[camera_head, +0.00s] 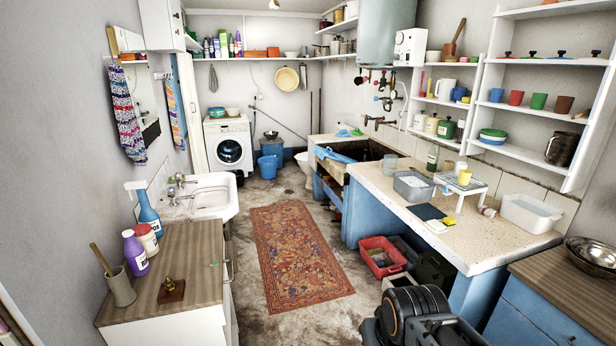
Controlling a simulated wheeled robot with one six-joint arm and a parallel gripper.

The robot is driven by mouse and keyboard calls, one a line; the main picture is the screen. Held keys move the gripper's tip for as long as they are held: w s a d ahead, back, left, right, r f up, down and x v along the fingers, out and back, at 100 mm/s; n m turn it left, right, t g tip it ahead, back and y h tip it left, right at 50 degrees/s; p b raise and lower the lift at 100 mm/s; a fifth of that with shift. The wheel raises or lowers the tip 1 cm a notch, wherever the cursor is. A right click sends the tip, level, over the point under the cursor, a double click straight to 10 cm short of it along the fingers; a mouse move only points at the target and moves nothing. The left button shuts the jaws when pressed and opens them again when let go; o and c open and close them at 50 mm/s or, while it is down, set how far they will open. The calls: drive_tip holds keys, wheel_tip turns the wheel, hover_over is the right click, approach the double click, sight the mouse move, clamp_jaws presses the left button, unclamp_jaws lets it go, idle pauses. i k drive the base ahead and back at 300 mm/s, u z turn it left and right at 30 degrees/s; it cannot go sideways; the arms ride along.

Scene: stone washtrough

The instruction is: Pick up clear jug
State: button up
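A small clear, greenish see-through vessel (390,164), which looks like the clear jug, stands upright at the far left end of the speckled stone counter (405,190), close to the trough. Its handle and spout are too small to make out. Nothing touches it from above. Dark parts of my own arm show at the bottom, right of centre, well short of the counter. My gripper's fingers cannot be made out.
A grey basin (413,187), a small white rack (462,187) and a white tub (530,213) stand on the counter. A red crate (383,257) sits on the floor under it. The patterned rug (297,255) lies on open floor. A washbasin (207,196) juts out on the left.

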sight(390, 160)
drive_tip(key=i, duration=4.55)
drive_tip(key=z, duration=0.15)
